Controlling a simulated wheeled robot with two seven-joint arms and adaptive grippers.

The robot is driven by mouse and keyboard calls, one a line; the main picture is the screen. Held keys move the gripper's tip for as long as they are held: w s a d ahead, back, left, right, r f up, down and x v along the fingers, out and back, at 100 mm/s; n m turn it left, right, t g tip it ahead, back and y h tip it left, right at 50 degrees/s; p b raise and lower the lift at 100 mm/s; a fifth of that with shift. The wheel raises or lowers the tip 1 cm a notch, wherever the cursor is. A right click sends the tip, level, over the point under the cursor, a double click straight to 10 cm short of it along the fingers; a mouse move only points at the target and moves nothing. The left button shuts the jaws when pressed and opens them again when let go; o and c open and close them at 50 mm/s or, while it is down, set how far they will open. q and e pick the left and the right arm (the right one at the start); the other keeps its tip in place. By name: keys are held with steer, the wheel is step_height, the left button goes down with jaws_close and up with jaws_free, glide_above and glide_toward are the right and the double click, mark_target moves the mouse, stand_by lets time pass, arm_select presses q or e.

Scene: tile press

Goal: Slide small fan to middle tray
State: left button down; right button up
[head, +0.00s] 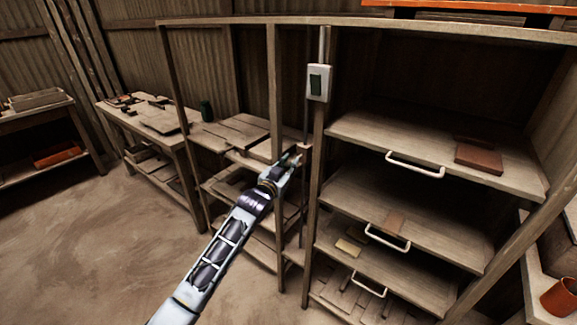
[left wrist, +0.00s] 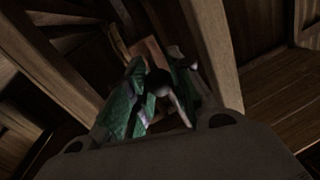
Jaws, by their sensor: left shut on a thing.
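My left gripper (head: 294,163) is at the narrow upright gap left of the tray rack, by a thin vertical rod (head: 306,105). Its green fingertips show in the left wrist view (left wrist: 158,90). It is shut on a small piece at the rod, mostly hidden between the fingers. A small brown block (head: 303,147) shows just above the fingertips. I cannot make out a fan. My right gripper is not in view.
The top tray (head: 365,130) carries dark red tiles (head: 479,158). The lower tray (head: 405,275) carries a tan tile (head: 348,247). Wooden posts (head: 275,90) stand close around my gripper. The floor at left is clear.

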arm_select(q)
steer(key=c, duration=1.3)
jaws_free()
steer(key=shift+c, duration=0.2)
steer(key=shift+o, duration=0.7)
steer(key=shift+s+a+f, duration=0.1)
steer(key=shift+s, duration=0.1)
steer(key=shift+s+a, duration=0.2)
steer(key=shift+s, duration=0.25)
steer(key=v, duration=1)
steer(key=shift+s, duration=0.25)
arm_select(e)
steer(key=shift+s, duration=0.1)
arm_select(q)
steer(key=shift+a, duration=0.1)
